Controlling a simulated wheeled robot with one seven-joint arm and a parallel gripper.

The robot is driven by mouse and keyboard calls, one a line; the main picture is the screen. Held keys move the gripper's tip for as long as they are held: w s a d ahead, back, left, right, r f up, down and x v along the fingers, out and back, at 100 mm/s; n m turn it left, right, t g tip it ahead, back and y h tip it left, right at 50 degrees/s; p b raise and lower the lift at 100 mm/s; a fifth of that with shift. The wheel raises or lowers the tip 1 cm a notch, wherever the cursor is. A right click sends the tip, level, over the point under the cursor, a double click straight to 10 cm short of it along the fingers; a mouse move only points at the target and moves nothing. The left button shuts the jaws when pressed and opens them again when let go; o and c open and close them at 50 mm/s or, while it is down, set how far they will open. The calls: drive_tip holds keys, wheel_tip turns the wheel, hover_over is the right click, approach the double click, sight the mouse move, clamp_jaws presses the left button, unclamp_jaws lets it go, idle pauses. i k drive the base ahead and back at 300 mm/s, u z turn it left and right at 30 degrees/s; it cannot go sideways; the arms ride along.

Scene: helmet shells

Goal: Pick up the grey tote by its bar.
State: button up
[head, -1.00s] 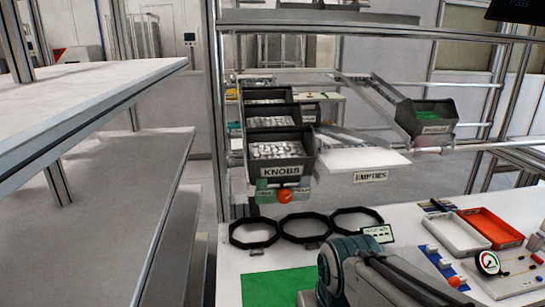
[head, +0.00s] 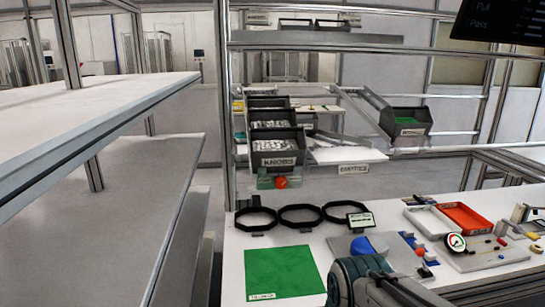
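I cannot single out a grey tote with a bar for certain in the head view. Dark grey bins stand on the rack: a front bin labelled KNOBS (head: 277,160) filled with pale parts, with more bins behind it. Another dark grey bin (head: 406,132) with green inside sits on the sloped rails to the right. A part of my arm (head: 372,286) shows at the bottom edge, over the workbench and well apart from these bins. My gripper is outside the picture.
The white workbench (head: 232,258) bears a green mat (head: 284,254), three black rings (head: 299,206), a blue rounded part (head: 369,245), a red tray (head: 468,217) and a gauge (head: 455,242). Metal shelves (head: 90,185) fill the left. Rack posts rise behind the bench.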

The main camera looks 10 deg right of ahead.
sight(276, 145)
drive_tip(key=z, duration=0.7)
drive_tip(key=i, duration=0.95)
drive_tip(key=u, duration=0.1)
